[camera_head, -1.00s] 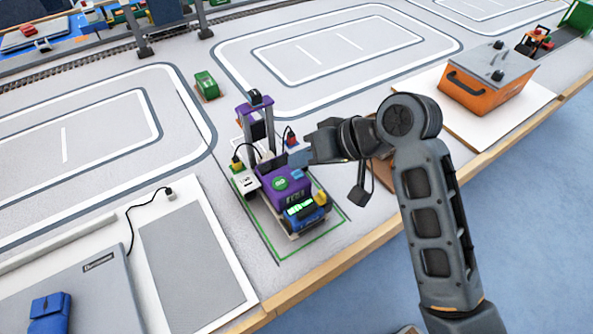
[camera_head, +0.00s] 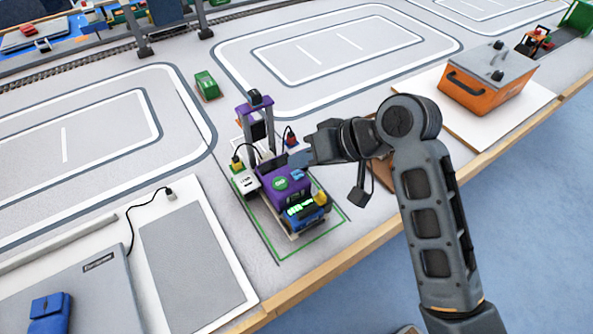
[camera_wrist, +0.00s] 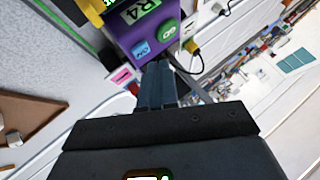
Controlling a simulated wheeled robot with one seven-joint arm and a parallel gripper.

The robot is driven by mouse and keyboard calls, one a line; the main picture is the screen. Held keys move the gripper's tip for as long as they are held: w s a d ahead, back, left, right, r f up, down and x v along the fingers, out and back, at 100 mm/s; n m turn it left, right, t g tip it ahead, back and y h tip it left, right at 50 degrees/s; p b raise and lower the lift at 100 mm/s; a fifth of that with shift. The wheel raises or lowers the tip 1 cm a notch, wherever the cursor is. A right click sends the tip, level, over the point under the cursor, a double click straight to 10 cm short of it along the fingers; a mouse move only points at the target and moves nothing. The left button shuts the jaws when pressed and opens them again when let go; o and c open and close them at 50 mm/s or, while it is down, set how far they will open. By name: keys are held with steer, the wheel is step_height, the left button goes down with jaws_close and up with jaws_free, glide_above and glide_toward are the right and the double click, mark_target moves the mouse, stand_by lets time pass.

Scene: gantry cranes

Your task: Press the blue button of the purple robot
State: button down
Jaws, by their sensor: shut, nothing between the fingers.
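The purple robot (camera_head: 270,190) stands on a green-outlined patch near the table's front edge. Its top has a round green GO button (camera_head: 281,183) and a blue button (camera_head: 298,174). In the wrist view the blue button (camera_wrist: 140,49) lies on the purple body (camera_wrist: 128,25), beside the green button (camera_wrist: 168,30). My gripper (camera_wrist: 159,66) is shut and empty. Its fingertips are at the edge of the purple body, just beside the blue button. In the head view my gripper (camera_head: 302,160) is close behind the blue button. I cannot tell whether the tips touch the robot.
A purple mast (camera_head: 256,118) with cables rises behind the buttons. An orange box (camera_head: 485,85) with a grey lid stands at the back right. A small green block (camera_head: 207,86) is behind the robot. A grey panel (camera_head: 195,255) lies at the left.

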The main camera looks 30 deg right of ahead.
mark_target(302, 175)
steer(key=shift+f, duration=0.35)
steer(key=shift+f, duration=0.45)
stand_by(0.5)
steer(key=shift+r, duration=0.2)
steer(key=shift+r+p, duration=0.7)
steer(key=shift+p, duration=0.35)
steer(key=shift+r, duration=0.1)
step_height(302, 175, up, 6)
steer(key=p, duration=0.6)
steer(key=shift+p, duration=0.4)
